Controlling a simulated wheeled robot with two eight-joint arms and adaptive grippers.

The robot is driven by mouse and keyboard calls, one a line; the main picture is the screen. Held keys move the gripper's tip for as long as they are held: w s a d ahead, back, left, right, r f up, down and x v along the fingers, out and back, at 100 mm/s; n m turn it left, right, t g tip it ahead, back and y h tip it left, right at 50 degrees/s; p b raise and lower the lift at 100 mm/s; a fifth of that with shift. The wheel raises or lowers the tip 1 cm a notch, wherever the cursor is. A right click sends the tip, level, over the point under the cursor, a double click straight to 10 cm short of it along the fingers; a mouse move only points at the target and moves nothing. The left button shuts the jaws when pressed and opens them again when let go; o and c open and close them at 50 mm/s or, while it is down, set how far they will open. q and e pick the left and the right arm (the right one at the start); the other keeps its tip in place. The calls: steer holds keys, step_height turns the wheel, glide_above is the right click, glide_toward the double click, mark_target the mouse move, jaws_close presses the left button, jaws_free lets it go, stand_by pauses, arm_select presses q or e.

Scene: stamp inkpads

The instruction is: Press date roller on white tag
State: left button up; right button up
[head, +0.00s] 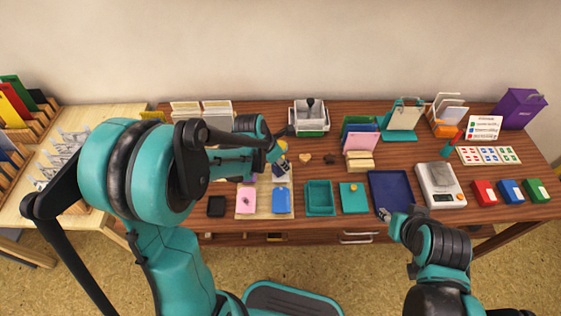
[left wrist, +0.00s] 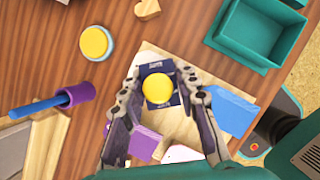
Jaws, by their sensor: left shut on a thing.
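My left gripper (left wrist: 160,92) is shut on a dark blue stamp with a round yellow top, taken to be the date roller (left wrist: 183,84). In the head view the left gripper (head: 279,152) is above the back right of a pale wooden board. A white tag (left wrist: 150,52) shows partly behind the roller in the left wrist view; the roller hides much of it. I cannot tell whether the roller touches it. A pink tag (head: 246,198) and a blue tag (head: 281,201) lie at the board's front. My right gripper (head: 388,213) is by the navy tray; its fingers are too small to read.
A teal open tray (head: 320,210), a teal box (head: 354,198) and a navy tray (head: 374,202) stand right of the board. A black pad (head: 216,206) lies left of it. A scale (head: 440,182) and several coloured boxes are farther right.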

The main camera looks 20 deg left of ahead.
arm_select(q)
step_height(320, 180, up, 7)
steer(key=p, duration=0.5)
steer(key=shift+p, duration=0.3)
stand_by(0.8)
